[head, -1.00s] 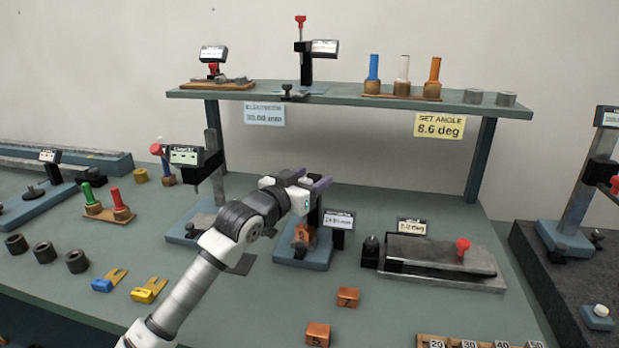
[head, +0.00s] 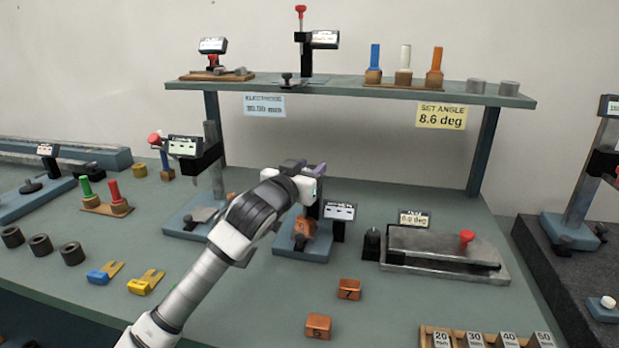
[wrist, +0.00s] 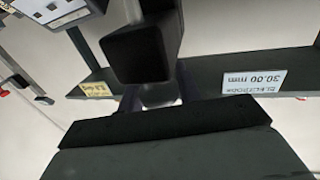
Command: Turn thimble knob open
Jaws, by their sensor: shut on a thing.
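My gripper (head: 309,170) is at the top of a small blue-based stand (head: 300,250) in the middle of the bench. In the head view the knob is hidden behind the gripper. The stand has a tilted display (head: 340,212) on its right, its digits unreadable. A copper block (head: 304,228) sits low in the stand. In the wrist view a black block (wrist: 140,50) lies just beyond the fingers.
Left stands another gauge with a display (head: 186,147). Right is a sine-plate-like fixture (head: 440,245) with a red knob (head: 466,237). Two copper blocks (head: 349,290) (head: 318,326) lie in front. A shelf (head: 350,94) runs above and behind the gripper.

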